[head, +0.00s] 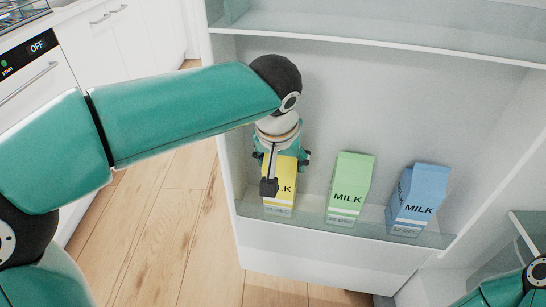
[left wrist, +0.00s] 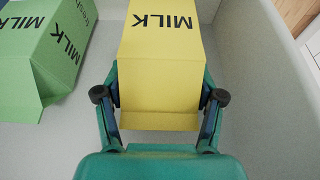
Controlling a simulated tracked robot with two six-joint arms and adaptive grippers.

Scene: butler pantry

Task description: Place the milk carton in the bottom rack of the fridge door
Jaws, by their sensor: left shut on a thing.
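A yellow milk carton (head: 279,192) stands at the left end of the bottom rack (head: 340,228) of the open fridge door. My left gripper (head: 283,160) is shut on its upper part, with one finger on each side, and hides part of its front. In the left wrist view the yellow carton (left wrist: 165,75) sits between the two fingertips (left wrist: 160,97). A green milk carton (head: 348,188) and a blue milk carton (head: 418,200) stand in the same rack to the right. My right arm shows only partly at the lower right, and its gripper cannot be made out.
The rack has a clear low front lip. An upper door shelf (head: 390,42) runs above the cartons. The green carton (left wrist: 45,60) is close beside the held one. A fridge shelf (head: 530,228) shows at the right, and white cabinets (head: 120,40) at the left.

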